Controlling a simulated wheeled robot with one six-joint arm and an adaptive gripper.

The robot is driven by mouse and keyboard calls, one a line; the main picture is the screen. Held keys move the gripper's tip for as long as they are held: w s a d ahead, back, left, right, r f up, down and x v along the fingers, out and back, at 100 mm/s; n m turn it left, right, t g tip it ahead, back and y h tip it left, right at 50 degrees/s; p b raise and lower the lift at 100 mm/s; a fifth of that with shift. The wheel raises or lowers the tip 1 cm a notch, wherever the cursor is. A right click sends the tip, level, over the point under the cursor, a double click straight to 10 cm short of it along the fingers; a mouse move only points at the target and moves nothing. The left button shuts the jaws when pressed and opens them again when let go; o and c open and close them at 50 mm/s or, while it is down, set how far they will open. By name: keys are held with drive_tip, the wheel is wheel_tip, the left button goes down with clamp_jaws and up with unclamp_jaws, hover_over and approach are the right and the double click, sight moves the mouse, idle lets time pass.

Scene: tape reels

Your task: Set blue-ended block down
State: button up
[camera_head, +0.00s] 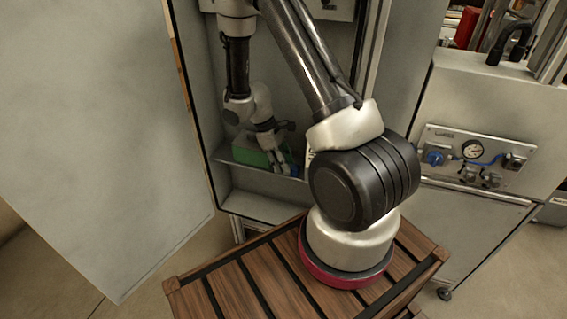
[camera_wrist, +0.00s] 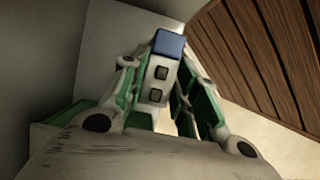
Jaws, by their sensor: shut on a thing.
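The blue-ended block (camera_wrist: 169,44) shows in the wrist view as a pale body with dark square openings and a blue far end. My gripper (camera_wrist: 165,75) is shut on it, with one finger on each side of the block. In the head view my gripper (camera_head: 279,153) is inside the open cabinet, low down at the shelf. A small patch of blue shows at the fingers there, but most of the block is hidden. I cannot tell whether the block touches the shelf.
A green box (camera_head: 250,157) is on the cabinet shelf (camera_head: 240,174), close to my gripper. The open cabinet door (camera_head: 105,130) stands at the left. A slatted wooden table (camera_head: 240,287) is in front. A panel with a gauge (camera_head: 472,150) is at the right.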

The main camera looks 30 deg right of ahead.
drive_tip(key=shift+f, duration=0.2)
drive_tip(key=o, duration=1.1)
wheel_tip(320, 180, up, 22)
drive_tip(key=a+m+t, duration=0.2)
drive_tip(key=a, duration=0.1)
drive_tip(key=s+r+m+t+y, duration=0.1)
drive_tip(key=s+r+m+t, duration=0.1)
drive_tip(key=s+r, duration=0.3)
drive_tip(key=s+r+m+t+y, duration=0.1)
drive_tip(key=s+r+t, duration=0.1)
drive_tip(key=s+r, duration=0.3)
drive_tip(key=s+r+m+t, duration=0.2)
drive_tip(key=s+r, duration=0.2)
drive_tip(key=s, duration=0.4)
drive_tip(key=shift+a+r+m+y, duration=0.1)
drive_tip(key=shift+r+m+y, duration=0.2)
drive_tip(key=shift+r+y, duration=0.1)
